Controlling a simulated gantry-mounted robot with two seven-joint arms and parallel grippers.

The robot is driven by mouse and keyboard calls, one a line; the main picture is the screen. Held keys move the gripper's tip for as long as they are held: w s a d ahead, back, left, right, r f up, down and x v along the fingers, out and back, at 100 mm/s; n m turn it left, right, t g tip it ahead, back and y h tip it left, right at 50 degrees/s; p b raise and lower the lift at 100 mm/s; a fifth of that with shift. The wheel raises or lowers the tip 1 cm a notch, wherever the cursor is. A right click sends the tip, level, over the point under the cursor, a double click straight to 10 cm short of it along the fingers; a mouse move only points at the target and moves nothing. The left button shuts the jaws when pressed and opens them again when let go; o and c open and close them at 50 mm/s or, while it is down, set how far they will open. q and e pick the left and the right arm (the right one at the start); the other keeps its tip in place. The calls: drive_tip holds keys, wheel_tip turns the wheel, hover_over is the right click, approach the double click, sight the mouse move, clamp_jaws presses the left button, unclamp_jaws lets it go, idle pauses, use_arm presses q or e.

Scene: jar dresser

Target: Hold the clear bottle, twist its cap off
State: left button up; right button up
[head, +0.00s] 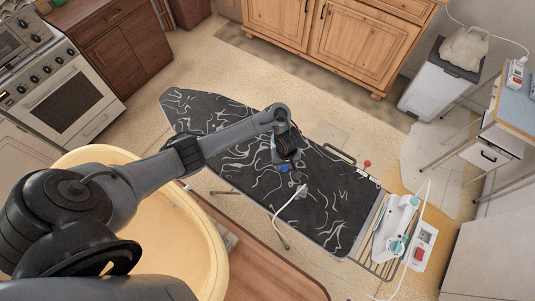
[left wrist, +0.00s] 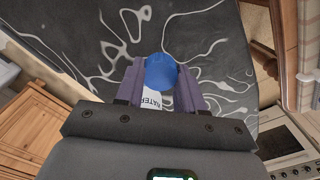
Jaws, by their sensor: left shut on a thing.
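The bottle shows in the left wrist view as a round blue cap (left wrist: 161,72) and a white label (left wrist: 152,104) with "WATER" on it. My left gripper (left wrist: 160,88) is shut on the bottle, with one finger on each side of the label and cap. In the head view, my left gripper (head: 286,158) is over the middle of the dark ironing board (head: 205,118), and the blue cap (head: 285,168) shows at its fingertips. The cap is on the bottle. The clear body is mostly hidden by the gripper. My right gripper is not in view.
A white and teal iron (head: 396,222) rests on the board's right end, with a red-switched power strip (head: 424,246) beside it. A white cord-like piece (head: 290,208) crosses the board's front edge. A yellow basin (head: 208,254) stands at lower left. The board's left end is clear.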

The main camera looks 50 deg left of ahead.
use_arm(q)
drive_tip(key=s+a, duration=0.1)
drive_tip(key=a, duration=0.1)
drive_tip(key=b, duration=0.6)
hover_over(258, 158)
drive_tip(key=d, duration=0.1)
drive_tip(key=shift+n, duration=0.3)
wheel_tip(258, 158, down, 7)
drive_tip(key=shift+d+r, duration=0.1)
drive_tip(key=shift+d, duration=0.05)
drive_tip(key=shift+a+f+b, duration=0.25)
drive_tip(key=shift+a+b, duration=0.1)
drive_tip(key=shift+a, duration=0.2)
drive_tip(key=shift+f+b, duration=0.8)
drive_tip(key=shift+f, duration=1.25)
drive_tip(key=o, duration=1.2)
drive_tip(key=shift+f, duration=0.1)
drive_tip(key=shift+c, duration=0.2)
